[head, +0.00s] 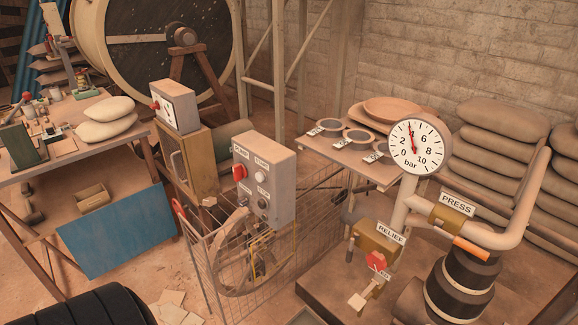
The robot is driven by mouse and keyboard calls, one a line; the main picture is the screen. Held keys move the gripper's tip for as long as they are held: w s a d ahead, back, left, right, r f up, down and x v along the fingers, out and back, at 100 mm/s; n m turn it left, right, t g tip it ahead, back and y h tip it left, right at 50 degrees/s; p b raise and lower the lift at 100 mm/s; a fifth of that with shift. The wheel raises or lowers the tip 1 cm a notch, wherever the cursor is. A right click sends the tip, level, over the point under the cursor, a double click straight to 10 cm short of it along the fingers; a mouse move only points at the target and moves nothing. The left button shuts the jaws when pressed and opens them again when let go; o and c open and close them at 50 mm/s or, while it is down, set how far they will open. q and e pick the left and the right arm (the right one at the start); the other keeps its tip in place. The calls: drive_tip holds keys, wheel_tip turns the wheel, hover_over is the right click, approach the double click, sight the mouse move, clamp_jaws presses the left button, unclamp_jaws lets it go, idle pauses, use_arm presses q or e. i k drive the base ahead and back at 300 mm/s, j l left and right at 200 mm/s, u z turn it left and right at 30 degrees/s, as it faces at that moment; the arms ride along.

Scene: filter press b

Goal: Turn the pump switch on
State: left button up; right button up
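A grey control box (275,165) stands near the middle of the head view. Its front has a red switch knob (240,172) at the upper left, under a small label that seems to read PUMP. A white round button or lamp (260,178) sits to the right of the knob, under another label, and darker buttons (262,203) sit below. The angle of the knob is too small to read clearly. Neither of my grippers shows in this view.
A gauge (415,147) marked bar, a PRESS pipe with an orange handle (471,248) and a RELIEF valve with a red knob (376,262) stand right. Another box (175,107) with a red knob is behind left.

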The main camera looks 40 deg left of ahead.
sight(240, 171)
drive_tip(key=u, duration=1.5)
